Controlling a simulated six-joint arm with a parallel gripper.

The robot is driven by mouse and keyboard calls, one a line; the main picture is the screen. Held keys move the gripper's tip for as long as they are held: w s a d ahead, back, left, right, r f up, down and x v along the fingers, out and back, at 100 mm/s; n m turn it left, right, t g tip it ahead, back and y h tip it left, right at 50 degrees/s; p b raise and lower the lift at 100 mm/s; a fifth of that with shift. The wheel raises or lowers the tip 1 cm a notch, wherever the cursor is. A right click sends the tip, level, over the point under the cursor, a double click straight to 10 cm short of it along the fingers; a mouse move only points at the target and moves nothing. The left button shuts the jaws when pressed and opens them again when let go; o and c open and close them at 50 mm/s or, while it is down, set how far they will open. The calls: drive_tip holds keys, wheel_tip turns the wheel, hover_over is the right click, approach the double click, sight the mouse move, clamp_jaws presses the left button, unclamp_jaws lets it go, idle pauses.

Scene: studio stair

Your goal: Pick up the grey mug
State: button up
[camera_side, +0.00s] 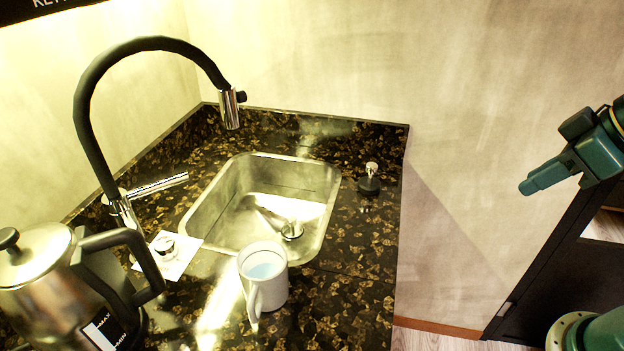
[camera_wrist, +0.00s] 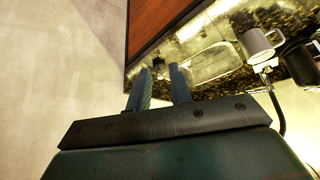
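The mug (camera_side: 275,293) is pale grey-white with a light blue inside. It stands upright on the dark speckled counter in front of the sink, its handle toward the side camera. It also shows in the wrist view (camera_wrist: 256,47) at the upper right. My gripper (camera_side: 528,186) is at the right of the side view, in the air beyond the counter's right edge and well away from the mug. In the wrist view my gripper (camera_wrist: 161,75) has its two fingers apart with nothing held between them.
A metal sink (camera_side: 228,242) is behind the mug, with a tall black tap (camera_side: 95,72) arching above. A steel kettle (camera_side: 45,285) stands left of the mug. A small dispenser (camera_side: 369,182) stands right of the sink. A white card (camera_side: 180,268) lies left. The counter right of the mug is clear.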

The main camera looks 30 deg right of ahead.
drive_tip(key=w+a+f+n+y, duration=0.2)
drive_tip(key=w+a+n, duration=0.2)
drive_tip(key=a, duration=0.1)
drive_tip(key=n+y, duration=0.7)
drive_tip(key=y, duration=0.2)
approach(262, 287)
drive_tip(key=shift+s+a+f, duration=0.9)
drive_tip(key=shift+s+a, duration=0.2)
drive_tip(key=shift+s, duration=0.1)
drive_tip(key=shift+a+f+m, duration=0.35)
drive_tip(key=shift+f+m, duration=0.05)
drive_tip(key=shift+f, duration=0.35)
drive_tip(key=shift+w, duration=0.1)
drive_tip(key=shift+x, duration=1.2)
drive_tip(key=shift+w, duration=0.1)
